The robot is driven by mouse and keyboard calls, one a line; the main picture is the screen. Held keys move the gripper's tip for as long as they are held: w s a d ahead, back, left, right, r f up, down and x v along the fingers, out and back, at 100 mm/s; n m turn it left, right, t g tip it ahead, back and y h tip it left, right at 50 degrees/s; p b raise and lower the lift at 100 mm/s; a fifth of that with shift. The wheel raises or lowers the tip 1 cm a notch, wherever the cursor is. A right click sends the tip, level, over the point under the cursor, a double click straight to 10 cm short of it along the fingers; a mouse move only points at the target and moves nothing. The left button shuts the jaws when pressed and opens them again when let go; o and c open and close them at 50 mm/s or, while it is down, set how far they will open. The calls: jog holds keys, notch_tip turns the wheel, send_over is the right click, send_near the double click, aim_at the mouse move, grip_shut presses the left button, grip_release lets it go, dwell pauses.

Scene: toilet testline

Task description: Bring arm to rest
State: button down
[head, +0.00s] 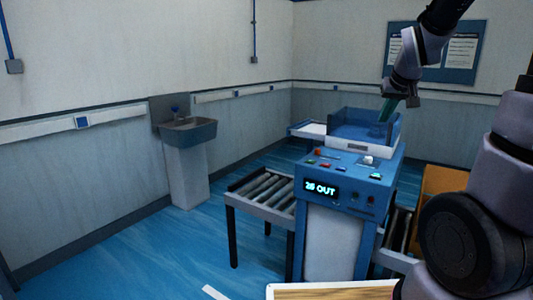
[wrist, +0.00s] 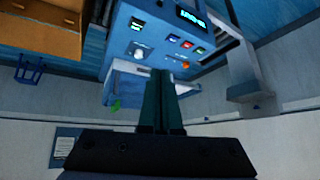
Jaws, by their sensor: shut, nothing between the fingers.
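My arm reaches in from the upper right of the head view. My gripper (head: 385,117) hangs in the air near the top of the blue machine, its dark teal fingers pointing down. In the head view it overlaps the right part of the machine's blue open tray (head: 350,128); whether it touches the tray is hard to tell. In the wrist view the two fingers of my gripper (wrist: 162,73) lie side by side, shut, with nothing held. The blue machine (wrist: 160,32) appears upside down beyond them.
The blue machine's front (head: 335,225) has buttons and a lit display. A roller conveyor (head: 262,190) joins it on the left. A grey sink (head: 187,132) stands by the wall. A wooden-topped surface (head: 330,291) is at the bottom. The blue floor at left is clear.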

jog(key=s+a+r+y, duration=0.1)
jog(key=s+a+r, duration=0.1)
jog(key=s, duration=0.4)
jog(key=s+a+r+m, duration=0.1)
jog(key=s+a+r, duration=0.2)
jog(key=s, duration=0.4)
jog(key=s+a+r+m+y, duration=0.1)
jog(key=s+a+r, duration=0.1)
jog(key=s+a, duration=0.2)
jog(key=s, duration=0.3)
jog(key=shift+a+r+y, duration=0.15)
jog(key=shift+a+y, duration=0.15)
